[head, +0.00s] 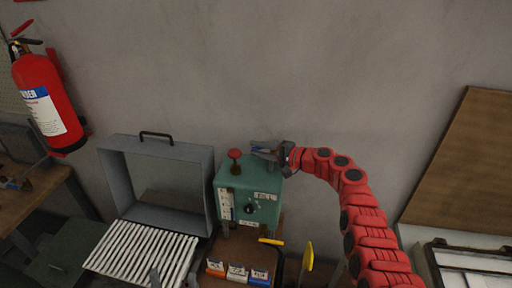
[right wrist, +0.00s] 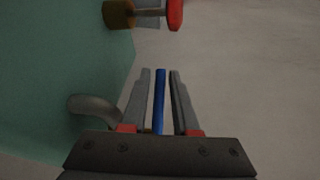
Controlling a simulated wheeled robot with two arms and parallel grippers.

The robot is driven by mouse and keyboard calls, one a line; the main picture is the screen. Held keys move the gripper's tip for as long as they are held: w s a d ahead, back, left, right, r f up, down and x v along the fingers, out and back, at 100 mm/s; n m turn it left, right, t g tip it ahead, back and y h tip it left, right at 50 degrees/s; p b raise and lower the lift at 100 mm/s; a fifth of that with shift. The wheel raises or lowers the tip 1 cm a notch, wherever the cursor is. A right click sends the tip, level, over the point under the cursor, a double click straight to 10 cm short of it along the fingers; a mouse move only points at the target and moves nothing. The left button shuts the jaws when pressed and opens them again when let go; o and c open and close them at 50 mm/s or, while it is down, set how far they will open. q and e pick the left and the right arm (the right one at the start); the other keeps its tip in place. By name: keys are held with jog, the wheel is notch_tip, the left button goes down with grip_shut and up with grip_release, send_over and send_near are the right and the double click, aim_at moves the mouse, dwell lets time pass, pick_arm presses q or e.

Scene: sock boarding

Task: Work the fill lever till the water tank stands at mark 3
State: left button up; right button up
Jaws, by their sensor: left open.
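The teal tank box (head: 249,190) carries a "FILL" label and a dark round knob on its front. A white marked gauge strip (head: 225,204) runs down its left front; its level is too small to read. A red knob (head: 235,154) stands on top; it also shows in the right wrist view (right wrist: 175,13). My right gripper (head: 262,152) is at the box's top right. In the right wrist view, its fingers (right wrist: 160,76) stand on either side of a blue bar (right wrist: 160,100), with narrow gaps showing. My left gripper (head: 173,277) is open at the bottom edge, over the white slats.
A grey open frame with a handle (head: 157,134) stands left of the box, behind a white slatted rack (head: 136,251). Colour-labelled bins (head: 237,272) and yellow handles (head: 308,256) lie in front. A grey wall is behind. A fire extinguisher (head: 47,103) hangs at left.

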jog(key=shift+w+a+f, duration=0.1)
jog(key=shift+w+a, duration=0.2)
jog(key=shift+a, duration=0.1)
jog(key=shift+c, duration=0.2)
grip_shut()
jog(key=shift+a, duration=0.1)
dwell(1.1)
